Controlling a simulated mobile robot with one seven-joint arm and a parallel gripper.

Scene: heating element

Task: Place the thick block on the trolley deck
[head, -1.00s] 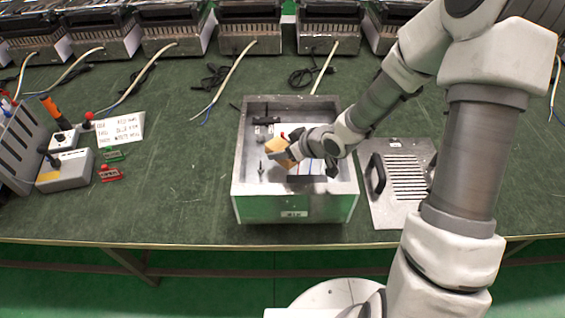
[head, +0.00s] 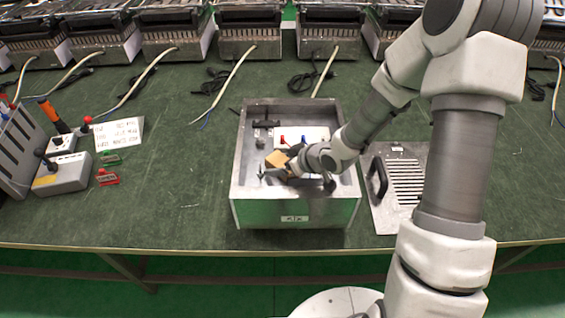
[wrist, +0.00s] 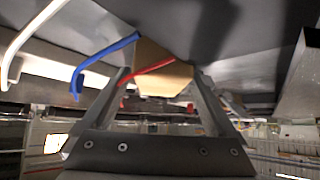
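The thick block, a tan block (head: 277,158), is inside the open metal box (head: 240,180), at the left tip of my gripper (head: 284,164). In the wrist view the tan block (wrist: 160,78) sits between the tips of my two fingers, which appear shut on it. My gripper reaches down into the box from the right. Its fingertips and the block's underside are partly hidden in the head view. No clear trolley deck can be made out.
A white piece with red and blue ends (head: 308,135) lies at the back inside the box. A red wire (wrist: 148,78) and a blue wire (wrist: 100,60) cross near the fingers. A slotted metal plate with a black handle (head: 405,175) lies right of the box.

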